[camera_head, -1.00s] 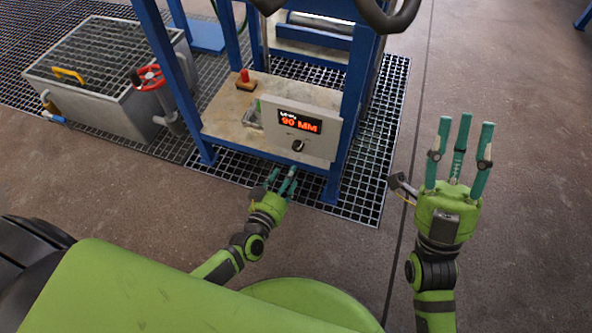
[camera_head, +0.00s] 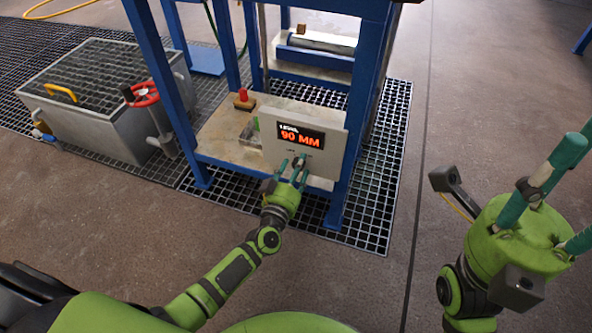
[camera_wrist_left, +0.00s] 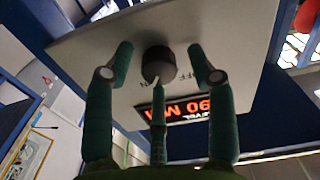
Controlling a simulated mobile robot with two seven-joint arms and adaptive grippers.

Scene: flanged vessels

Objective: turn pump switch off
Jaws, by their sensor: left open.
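The pump switch is a round black knob (camera_head: 299,161) on a grey panel (camera_head: 335,158), below a red display reading 90 MM. It shows larger in the left wrist view (camera_wrist_left: 158,62), where the panel is upside down and an OFF label is beside the knob. My left gripper (camera_head: 293,168) is open in front of the panel. Its fingers (camera_wrist_left: 157,62) are spread around the knob, one on each side and one below in the wrist view. I cannot tell whether they touch it. My right gripper (camera_head: 565,200) is open and empty at the right edge, partly cut off.
The panel hangs on a blue frame (camera_head: 362,110) over a floor grating (camera_head: 385,165). A red button (camera_head: 243,95) stands on the bench behind it. A grey tank (camera_head: 100,100) with a red valve wheel (camera_head: 144,94) is at left. The floor between my arms is clear.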

